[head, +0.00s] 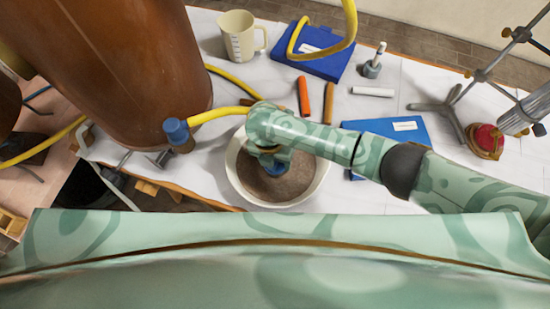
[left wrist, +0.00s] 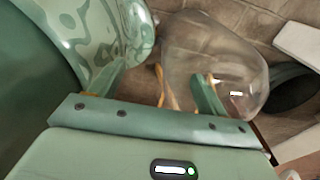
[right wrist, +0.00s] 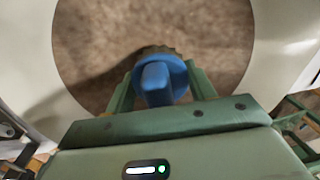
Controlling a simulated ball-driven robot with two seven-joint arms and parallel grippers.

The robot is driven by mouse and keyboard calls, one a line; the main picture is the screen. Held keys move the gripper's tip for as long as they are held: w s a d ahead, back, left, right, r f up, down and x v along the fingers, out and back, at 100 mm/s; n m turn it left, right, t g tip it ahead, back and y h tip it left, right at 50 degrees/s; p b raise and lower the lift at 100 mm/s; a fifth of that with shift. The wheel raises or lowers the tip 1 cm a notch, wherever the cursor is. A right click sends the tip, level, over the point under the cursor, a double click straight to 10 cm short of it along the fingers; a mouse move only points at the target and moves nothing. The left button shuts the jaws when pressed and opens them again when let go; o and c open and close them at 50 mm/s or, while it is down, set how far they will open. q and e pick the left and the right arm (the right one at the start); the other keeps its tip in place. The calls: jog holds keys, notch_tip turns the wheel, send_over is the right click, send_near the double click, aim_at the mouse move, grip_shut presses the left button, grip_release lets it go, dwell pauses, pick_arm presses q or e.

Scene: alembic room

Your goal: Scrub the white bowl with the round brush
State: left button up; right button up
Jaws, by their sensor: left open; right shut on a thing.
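The white bowl (head: 231,172) stands near the table's front edge in the head view. Its inside is covered with a brown, grainy layer, and its pale wall also shows in the right wrist view (right wrist: 282,52). My right gripper (head: 268,156) is over the bowl, shut on the blue knob of the round brush (right wrist: 157,84). The brush's bristled edge shows just behind the knob, against the brown layer; I cannot tell how firmly it touches. My left gripper (left wrist: 160,88) is open and empty in its wrist view, away from the bowl, and is outside the head view.
A large brown vessel (head: 130,70) rises left of the bowl. Behind are a measuring jug (head: 238,38), blue books (head: 312,58), orange and brown sticks, and a metal stand (head: 450,108) at right. A clear glass flask (left wrist: 225,60) is close beyond my left fingers.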

jog(key=shift+f, duration=0.45)
jog(key=shift+r, duration=0.1)
